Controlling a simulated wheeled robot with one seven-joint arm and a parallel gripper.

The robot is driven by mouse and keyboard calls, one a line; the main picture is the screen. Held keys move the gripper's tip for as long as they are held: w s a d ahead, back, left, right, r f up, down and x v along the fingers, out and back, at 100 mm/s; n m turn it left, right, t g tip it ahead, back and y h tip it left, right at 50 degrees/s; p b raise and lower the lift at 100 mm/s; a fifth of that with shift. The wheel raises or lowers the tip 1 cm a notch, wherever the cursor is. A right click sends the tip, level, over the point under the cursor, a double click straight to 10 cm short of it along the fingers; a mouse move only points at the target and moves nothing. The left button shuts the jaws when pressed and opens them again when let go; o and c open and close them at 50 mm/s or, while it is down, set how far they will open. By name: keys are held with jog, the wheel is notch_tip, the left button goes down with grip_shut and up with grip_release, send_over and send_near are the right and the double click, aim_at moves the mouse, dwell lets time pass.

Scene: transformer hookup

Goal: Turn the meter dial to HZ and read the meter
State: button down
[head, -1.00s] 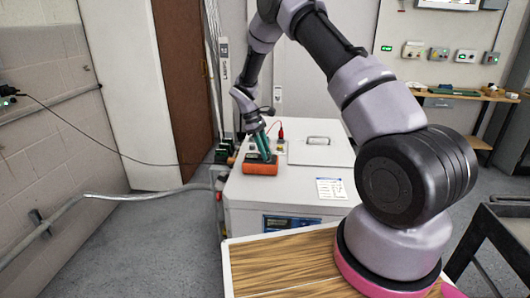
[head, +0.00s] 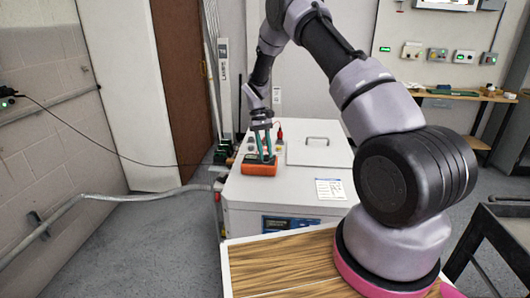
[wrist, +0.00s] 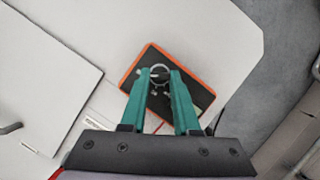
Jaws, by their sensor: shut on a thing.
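The orange meter (head: 259,168) lies on the left part of the white cabinet top. In the wrist view the meter (wrist: 136,76) shows a black face with an orange rim, turned at an angle. Its round dial (wrist: 160,72) sits between my fingertips. My gripper (head: 265,158) reaches down onto the meter, and its green fingers (wrist: 160,76) are shut on the dial. The dial's markings and the meter's display cannot be read in these views.
The white cabinet (head: 293,192) has a lid with a handle (head: 318,142) and a paper label (head: 330,189). A red plug (head: 279,133) and terminals stand behind the meter. A wooden top (head: 290,262) lies in front. A dark cart (head: 503,232) is at right.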

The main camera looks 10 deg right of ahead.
dwell(0.4)
jog(key=c, duration=0.6)
grip_release()
jog(key=shift+c, duration=0.2)
jog(key=shift+r, duration=0.15)
jog(key=d+v, duration=0.1)
jog(key=v, duration=0.9)
jog(key=shift+w+a+r, duration=0.25)
jog(key=shift+a, duration=0.25)
